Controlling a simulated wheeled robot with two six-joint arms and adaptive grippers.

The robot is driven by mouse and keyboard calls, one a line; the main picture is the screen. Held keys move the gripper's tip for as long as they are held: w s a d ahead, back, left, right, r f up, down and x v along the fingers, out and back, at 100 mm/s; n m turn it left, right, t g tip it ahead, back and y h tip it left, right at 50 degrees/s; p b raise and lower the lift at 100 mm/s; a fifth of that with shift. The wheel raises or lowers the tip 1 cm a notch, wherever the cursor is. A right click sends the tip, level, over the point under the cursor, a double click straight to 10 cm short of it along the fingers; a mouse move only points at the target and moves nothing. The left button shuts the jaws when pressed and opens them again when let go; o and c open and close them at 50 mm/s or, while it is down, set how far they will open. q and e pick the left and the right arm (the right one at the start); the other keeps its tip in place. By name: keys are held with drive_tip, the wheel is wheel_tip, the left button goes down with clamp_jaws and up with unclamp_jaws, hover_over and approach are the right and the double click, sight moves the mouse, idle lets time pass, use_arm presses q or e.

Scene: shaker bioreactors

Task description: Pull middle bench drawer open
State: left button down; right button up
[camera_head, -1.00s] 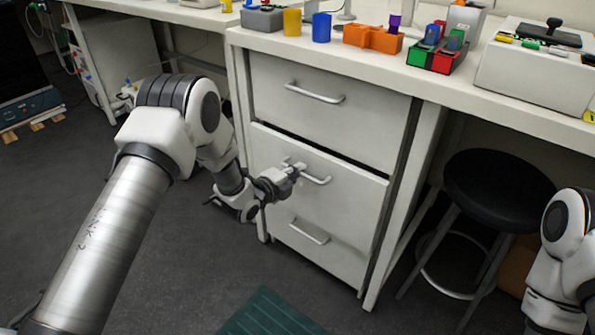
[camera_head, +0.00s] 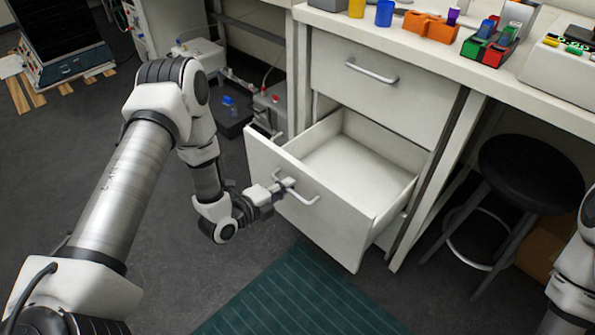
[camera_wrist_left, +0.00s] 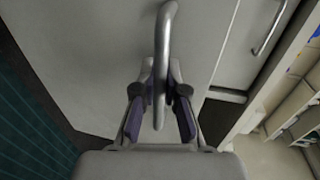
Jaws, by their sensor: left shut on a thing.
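The middle bench drawer (camera_head: 340,215) stands well out from the bench, and its empty white inside shows. My left gripper (camera_head: 281,188) is shut on the bar handle (camera_head: 303,196) on the drawer's front. In the left wrist view, the dark finger pads of my left gripper (camera_wrist_left: 160,98) lie on either side of the handle (camera_wrist_left: 162,60). The top drawer (camera_head: 380,85) above is closed. The bottom drawer is mostly hidden behind the open one. My right gripper is out of view; only part of my right arm shows at the right edge.
A black stool (camera_head: 530,175) stands under the bench at the right. A green mat (camera_head: 305,295) lies on the floor in front of the drawer. Colored containers and an orange rack (camera_head: 430,27) stand on the bench top. Grey equipment (camera_head: 272,107) stands left of the drawers.

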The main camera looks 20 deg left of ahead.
use_arm(q)
drive_tip(key=shift+s+a, duration=0.1)
drive_tip(key=shift+s, duration=0.2)
drive_tip(key=c, duration=1.2)
unclamp_jaws()
drive_tip(key=v, duration=1.2)
